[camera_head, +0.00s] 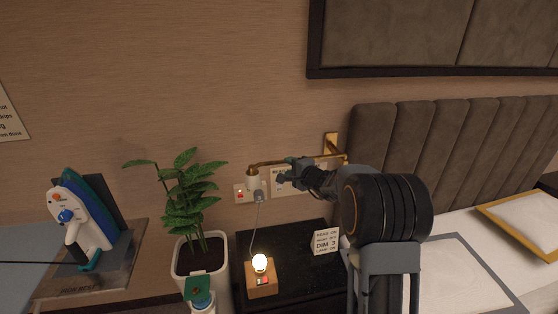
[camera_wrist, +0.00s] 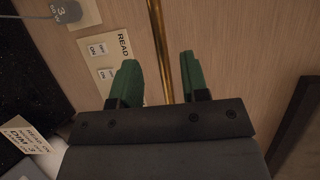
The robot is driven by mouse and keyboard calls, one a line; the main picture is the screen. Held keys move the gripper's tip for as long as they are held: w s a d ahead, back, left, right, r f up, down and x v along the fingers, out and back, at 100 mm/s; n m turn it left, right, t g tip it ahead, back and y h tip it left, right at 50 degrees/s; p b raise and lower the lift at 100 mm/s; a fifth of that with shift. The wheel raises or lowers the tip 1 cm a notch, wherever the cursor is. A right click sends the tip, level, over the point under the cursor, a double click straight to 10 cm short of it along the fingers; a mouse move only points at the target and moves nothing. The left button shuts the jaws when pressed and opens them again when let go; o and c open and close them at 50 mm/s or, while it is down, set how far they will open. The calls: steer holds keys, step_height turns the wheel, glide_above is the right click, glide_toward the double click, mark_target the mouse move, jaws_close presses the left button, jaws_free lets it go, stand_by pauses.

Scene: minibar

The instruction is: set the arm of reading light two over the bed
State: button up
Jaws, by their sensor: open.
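A reading light's brass arm (camera_head: 268,163) runs left from a brass wall bracket (camera_head: 331,147) beside the headboard. Its pale head (camera_head: 253,181) hangs at the left end, over the black nightstand (camera_head: 291,262), not over the bed (camera_head: 452,270). My gripper (camera_head: 284,169) is at the brass arm, between head and bracket. In the wrist view my gripper (camera_wrist: 158,74) is open, with green fingertips on either side of the brass rod (camera_wrist: 157,35); I cannot tell whether either touches it. My arm hides part of the bracket end.
A lit bulb lamp (camera_head: 260,264) and a lettered card (camera_head: 326,241) stand on the nightstand. A potted plant (camera_head: 188,205) and a clothes iron (camera_head: 83,222) are at the left. Wall switch plates (camera_wrist: 108,55) sit close behind the fingers. The padded headboard (camera_head: 455,150) is right.

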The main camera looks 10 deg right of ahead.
mark_target(281, 163)
steer(key=p+x, duration=0.1)
steer(key=x, duration=0.5)
steer(key=shift+w+a+f+p, duration=0.1)
steer(key=shift+w+p, duration=0.1)
steer(key=shift+p, duration=0.15)
steer(key=shift+c, duration=0.3)
jaws_close()
